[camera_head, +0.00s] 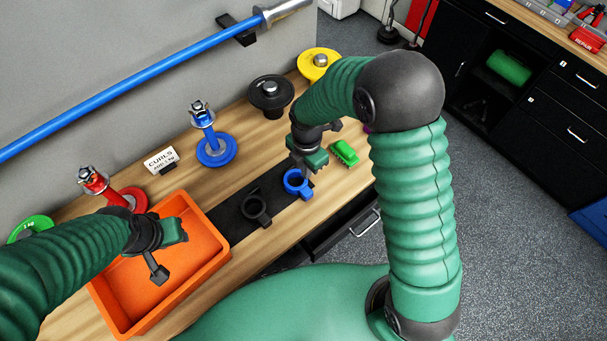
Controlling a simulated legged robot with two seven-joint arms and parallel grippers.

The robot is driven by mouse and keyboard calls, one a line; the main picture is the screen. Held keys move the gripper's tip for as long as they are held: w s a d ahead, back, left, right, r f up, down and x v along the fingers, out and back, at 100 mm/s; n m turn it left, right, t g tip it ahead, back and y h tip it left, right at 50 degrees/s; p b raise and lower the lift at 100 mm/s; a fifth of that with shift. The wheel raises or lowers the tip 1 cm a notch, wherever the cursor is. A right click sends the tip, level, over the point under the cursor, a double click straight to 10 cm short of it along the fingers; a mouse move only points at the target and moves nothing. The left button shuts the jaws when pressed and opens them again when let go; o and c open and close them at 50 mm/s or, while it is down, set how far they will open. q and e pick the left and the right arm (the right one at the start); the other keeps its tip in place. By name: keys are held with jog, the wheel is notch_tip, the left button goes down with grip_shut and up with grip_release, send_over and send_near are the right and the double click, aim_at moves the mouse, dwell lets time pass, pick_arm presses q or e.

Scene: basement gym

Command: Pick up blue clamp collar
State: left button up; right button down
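The blue clamp collar (296,185) lies on the black strip (229,214) on the wooden bench, with its ring facing up. My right gripper (307,167) points down just above and behind the collar, and its fingers overlap the collar's upper edge in this view. I cannot tell whether they touch it or how far apart they are. My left gripper (168,253) hangs over the orange bin (215,246), its fingers apart and nothing between them.
A black collar (256,208) lies left of the blue one, and a green clamp (344,153) lies to the right. Blue (217,150), red (130,199), black (271,95) and yellow (318,63) weights stand along the back, with a "CURLS" card (160,160). The bench's front edge is close.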

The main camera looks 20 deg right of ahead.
jog(key=shift+d+r, duration=0.1)
jog(key=shift+d, duration=0.25)
jog(key=c, duration=1.8)
grip_release()
jog(key=shift+w+d+f, duration=0.1)
jog(key=shift+w+f, duration=0.15)
jog(key=shift+w, duration=0.15)
jog(key=shift+o, duration=1.1)
jog(key=o, duration=0.7)
jog(key=shift+s+a+r, duration=0.2)
jog(key=shift+a, duration=0.15)
jog(key=o, duration=0.4)
jog(key=shift+o, duration=0.2)
jog(key=shift+w+d+f, duration=0.1)
jog(key=shift+w+d, duration=0.05)
jog(key=shift+d, duration=0.1)
